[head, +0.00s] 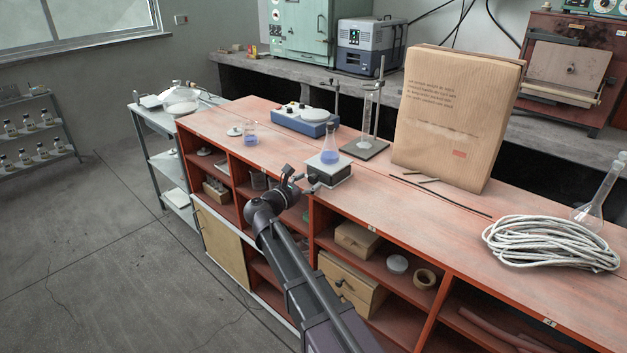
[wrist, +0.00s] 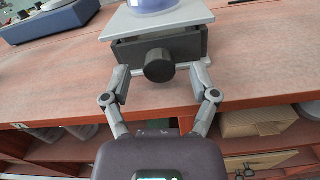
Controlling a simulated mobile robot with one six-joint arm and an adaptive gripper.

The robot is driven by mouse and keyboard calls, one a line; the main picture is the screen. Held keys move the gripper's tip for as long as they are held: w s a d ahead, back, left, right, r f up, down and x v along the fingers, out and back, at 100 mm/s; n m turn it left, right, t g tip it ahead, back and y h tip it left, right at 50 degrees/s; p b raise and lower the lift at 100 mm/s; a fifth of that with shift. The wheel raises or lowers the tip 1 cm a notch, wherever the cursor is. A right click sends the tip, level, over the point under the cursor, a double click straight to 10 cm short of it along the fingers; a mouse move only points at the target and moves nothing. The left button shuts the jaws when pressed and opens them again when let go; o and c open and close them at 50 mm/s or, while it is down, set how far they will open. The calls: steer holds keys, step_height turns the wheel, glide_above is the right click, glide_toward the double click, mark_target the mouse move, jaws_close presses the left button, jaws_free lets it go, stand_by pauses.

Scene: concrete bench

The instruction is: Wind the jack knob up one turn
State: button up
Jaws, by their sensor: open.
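The lab jack (head: 332,177) stands on the front edge of the red bench, with a flask of blue liquid (head: 330,156) on its top plate. In the wrist view, the dark jack body (wrist: 190,44) lies under a pale plate (wrist: 195,14), and only the flask's base (wrist: 150,4) shows. The round black jack knob (wrist: 159,66) faces me. My gripper (wrist: 161,84) is open, with one finger on each side of the knob and a gap on both sides. In the head view, my gripper (head: 300,179) is at the jack's left front; the knob is hard to make out there.
A blue stirrer (head: 304,121), a stand with a cylinder (head: 368,125) and a large paper sack (head: 455,115) stand behind the jack. A beaker (head: 250,133) is to the left. Coiled rope (head: 550,243) lies at right. Open shelves (head: 385,268) hold boxes below the benchtop.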

steer(key=shift+x, duration=0.95)
jaws_close()
